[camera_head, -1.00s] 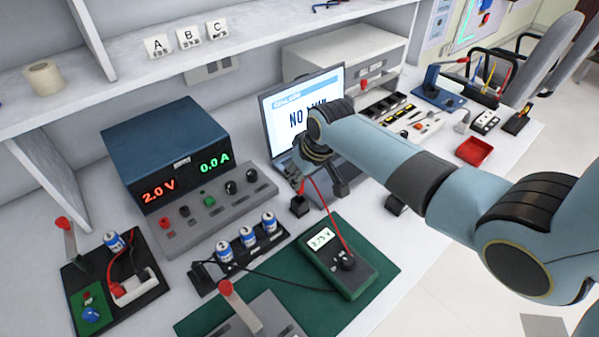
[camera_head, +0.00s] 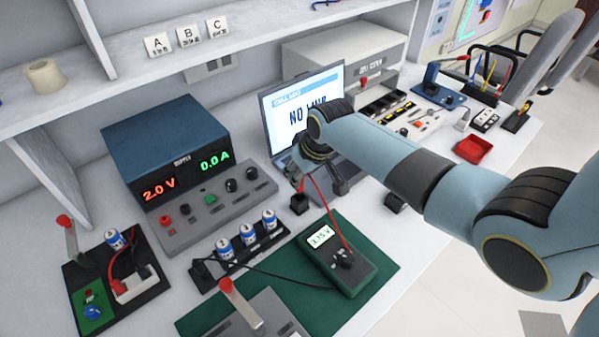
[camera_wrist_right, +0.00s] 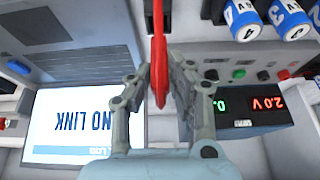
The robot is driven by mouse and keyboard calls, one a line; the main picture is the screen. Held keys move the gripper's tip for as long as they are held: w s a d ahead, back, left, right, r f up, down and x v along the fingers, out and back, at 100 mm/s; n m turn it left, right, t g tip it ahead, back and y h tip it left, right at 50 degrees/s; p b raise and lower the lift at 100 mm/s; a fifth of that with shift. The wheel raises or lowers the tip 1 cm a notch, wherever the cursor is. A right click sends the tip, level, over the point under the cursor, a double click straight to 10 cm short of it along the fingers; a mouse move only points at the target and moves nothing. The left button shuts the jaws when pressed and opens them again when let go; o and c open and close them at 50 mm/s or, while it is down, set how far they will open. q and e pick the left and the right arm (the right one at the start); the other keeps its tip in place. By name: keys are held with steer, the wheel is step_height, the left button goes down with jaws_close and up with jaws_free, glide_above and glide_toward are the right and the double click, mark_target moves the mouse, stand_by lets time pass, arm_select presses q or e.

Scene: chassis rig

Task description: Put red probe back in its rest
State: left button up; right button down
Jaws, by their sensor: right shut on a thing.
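My right gripper (camera_head: 298,174) is shut on the red probe (camera_head: 301,186) in front of the laptop. The wrist view shows the red probe (camera_wrist_right: 159,45) upright in the picture between the two grey fingers (camera_wrist_right: 160,80). In the head view the probe's lower end is at the small black block (camera_head: 299,203), which looks like its rest. I cannot tell whether the tip is in the block or just above it. A red lead runs from the probe to the dark multimeter (camera_head: 335,262) on the green mat (camera_head: 378,275). My left gripper is not in view.
The laptop (camera_head: 335,88) stands close behind the gripper. The power supply (camera_head: 165,140) is to the left. A holder with several blue-white cells (camera_head: 248,236) lies in front. A black lead crosses the mat. A red tray (camera_head: 474,150) sits at right.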

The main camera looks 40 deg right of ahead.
mark_target(302, 184)
steer(key=shift+p, duration=0.5)
stand_by(0.8)
steer(key=shift+f+b, duration=1.8)
steer(key=shift+f, duration=0.55)
steer(key=c, duration=1.2)
jaws_free()
steer(key=shift+o, duration=0.2)
steer(key=v, duration=1.2)
